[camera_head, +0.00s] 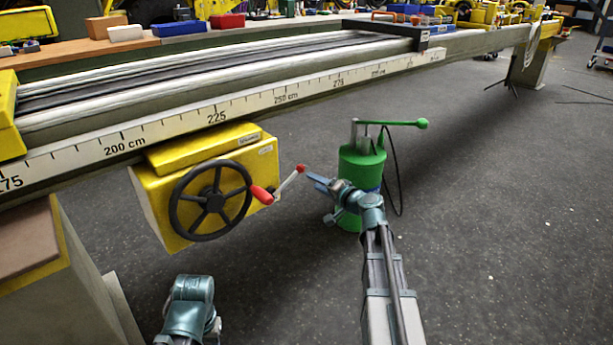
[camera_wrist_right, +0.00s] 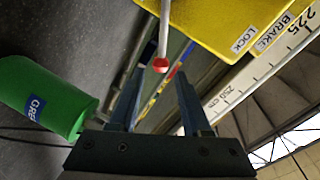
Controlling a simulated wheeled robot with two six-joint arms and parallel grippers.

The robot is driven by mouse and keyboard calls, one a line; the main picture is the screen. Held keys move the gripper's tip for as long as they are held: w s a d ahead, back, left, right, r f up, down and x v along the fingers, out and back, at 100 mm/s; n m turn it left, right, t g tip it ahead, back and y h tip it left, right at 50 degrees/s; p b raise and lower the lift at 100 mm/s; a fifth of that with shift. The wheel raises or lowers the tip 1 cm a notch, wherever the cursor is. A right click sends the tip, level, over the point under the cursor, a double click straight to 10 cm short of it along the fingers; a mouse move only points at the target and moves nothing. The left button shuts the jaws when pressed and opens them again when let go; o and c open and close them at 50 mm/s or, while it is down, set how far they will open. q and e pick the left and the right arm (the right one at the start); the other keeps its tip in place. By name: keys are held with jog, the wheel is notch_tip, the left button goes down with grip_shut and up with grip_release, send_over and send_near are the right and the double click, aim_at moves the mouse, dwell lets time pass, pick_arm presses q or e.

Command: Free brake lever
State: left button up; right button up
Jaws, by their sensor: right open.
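The brake lever (camera_head: 288,182) is a thin metal rod with a red ball tip, rising up and right from the yellow brake box (camera_head: 155,205). In the right wrist view, the lever (camera_wrist_right: 164,30) hangs in front of the box (camera_wrist_right: 215,22), which carries BRAKE and LOCK labels. My right gripper (camera_head: 311,178) is open just right of the red ball. In the wrist view, the ball lies between the fingertips (camera_wrist_right: 160,76) in the picture; I see no contact. Part of my left arm shows at the bottom left, but its fingers are out of view.
A green pump canister (camera_head: 360,165) stands behind my right wrist. The long scaled rail (camera_head: 170,135) runs above.

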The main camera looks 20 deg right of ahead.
jog(key=shift+v, duration=2.25)
jog(key=s+a+f+n+g+y+p, duration=0.15)
jog(key=s+a+f+n+g, duration=0.3)
jog(key=a, duration=0.75)
jog(key=s+a+f+n+g+y+p, duration=0.1)
jog(key=s+a+f+n+g+p, duration=0.3)
jog(key=a, duration=0.9)
jog(key=s+a+n+g+h+p, duration=0.2)
jog(key=s+n+g+h, duration=0.15)
jog(key=s, duration=0.55)
jog(key=s+a+n+g+h+p, duration=0.25)
jog(key=s+g+h, duration=0.2)
jog(key=s, duration=0.45)
notch_tip(320, 180, up, 37)
jog(key=p, duration=3.6)
jog(key=shift+w+f+m+t+p, duration=0.2)
jog(key=shift+w+m+t+p, duration=0.15)
jog(key=shift+t, duration=0.1)
jog(key=shift+a, duration=0.2)
